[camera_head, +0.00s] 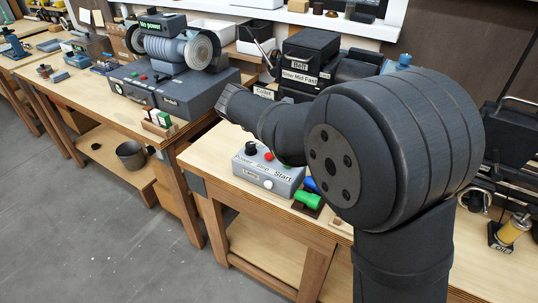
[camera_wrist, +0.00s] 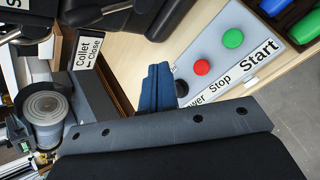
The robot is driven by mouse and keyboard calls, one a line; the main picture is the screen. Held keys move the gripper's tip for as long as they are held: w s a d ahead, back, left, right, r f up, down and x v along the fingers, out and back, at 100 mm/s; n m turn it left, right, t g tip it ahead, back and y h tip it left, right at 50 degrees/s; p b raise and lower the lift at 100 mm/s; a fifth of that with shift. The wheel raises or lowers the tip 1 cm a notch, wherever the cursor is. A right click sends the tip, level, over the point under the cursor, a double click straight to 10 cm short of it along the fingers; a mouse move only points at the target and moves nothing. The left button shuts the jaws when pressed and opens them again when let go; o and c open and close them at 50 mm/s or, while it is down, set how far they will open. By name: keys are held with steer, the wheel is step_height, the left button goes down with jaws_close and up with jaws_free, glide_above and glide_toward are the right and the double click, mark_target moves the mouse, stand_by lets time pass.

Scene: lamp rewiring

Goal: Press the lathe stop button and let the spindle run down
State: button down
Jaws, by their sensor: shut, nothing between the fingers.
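The grey control box (camera_head: 268,174) stands at the front of the lathe bench, labelled Power, Stop and Start. Its red stop button (camera_head: 268,156) sits between a black knob (camera_head: 250,148) and the green start button, which my arm hides in the head view. In the wrist view the red button (camera_wrist: 202,67) and green button (camera_wrist: 232,38) are clear. My gripper (camera_wrist: 155,75) is shut and empty, left of the red button and apart from it in the picture. The lathe headstock (camera_head: 303,60) is behind the box. I cannot tell whether the spindle turns.
A Collet Close label (camera_wrist: 88,52) and a round grey machine part (camera_wrist: 48,105) are left of my gripper. Green (camera_head: 308,201) and blue blocks lie right of the box. A bench grinder (camera_head: 170,55) stands on the left bench.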

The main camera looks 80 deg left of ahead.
mark_target(267, 157)
steer(key=shift+f, duration=5.15)
steer(key=shift+r, duration=3.5)
steer(key=shift+f, duration=0.15)
